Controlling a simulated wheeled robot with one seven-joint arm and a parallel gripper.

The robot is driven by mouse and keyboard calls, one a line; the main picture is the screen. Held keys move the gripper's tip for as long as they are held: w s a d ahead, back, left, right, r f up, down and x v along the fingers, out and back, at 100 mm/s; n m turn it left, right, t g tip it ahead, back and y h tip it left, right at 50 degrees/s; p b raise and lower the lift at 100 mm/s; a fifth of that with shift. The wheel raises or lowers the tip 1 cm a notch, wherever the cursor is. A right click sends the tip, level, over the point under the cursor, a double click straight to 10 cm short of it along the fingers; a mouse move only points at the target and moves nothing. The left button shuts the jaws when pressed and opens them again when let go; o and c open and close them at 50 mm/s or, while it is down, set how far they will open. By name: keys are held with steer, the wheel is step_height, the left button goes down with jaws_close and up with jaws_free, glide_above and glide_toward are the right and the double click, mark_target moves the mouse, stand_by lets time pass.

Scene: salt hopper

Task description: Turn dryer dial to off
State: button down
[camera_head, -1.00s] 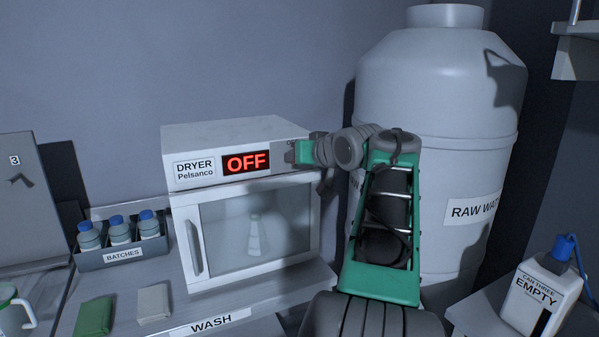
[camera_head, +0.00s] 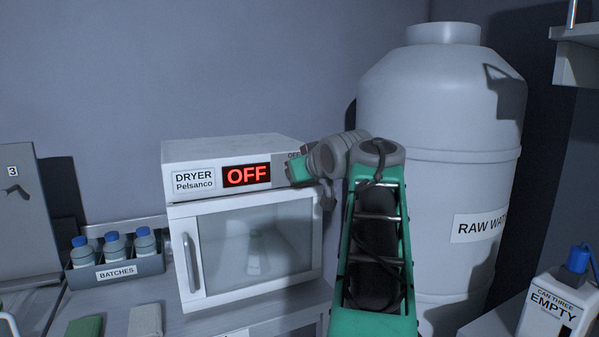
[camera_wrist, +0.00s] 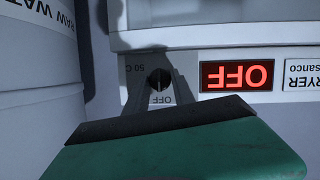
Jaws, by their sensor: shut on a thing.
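The dryer (camera_head: 182,151) is a white box with a glass door, and its red display (camera_head: 246,175) reads OFF. The dryer dial (camera_wrist: 159,78) is a small dark round knob on a grey panel, seen upside down in the wrist view between the labels 50 C and OFF. My gripper (camera_wrist: 158,88) is shut on the dial, with one finger on each side of it. In the head view my own wrist hides the dial and most of the fingers at the dryer's upper right corner.
A large raw water tank (camera_head: 440,110) stands close right of the dryer, beside my arm. A batches rack (camera_head: 118,272) with blue-capped bottles stands left of it. A can labelled EMPTY (camera_head: 552,310) is at the lower right. A small flask shows behind the dryer's glass.

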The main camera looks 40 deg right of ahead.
steer(key=c, duration=1.1)
jaws_free()
steer(key=shift+o, duration=0.2)
steer(key=v, duration=0.7)
steer(key=shift+s+a+r, duration=0.15)
steer(key=shift+s+a, duration=0.05)
steer(key=shift+s, duration=0.15)
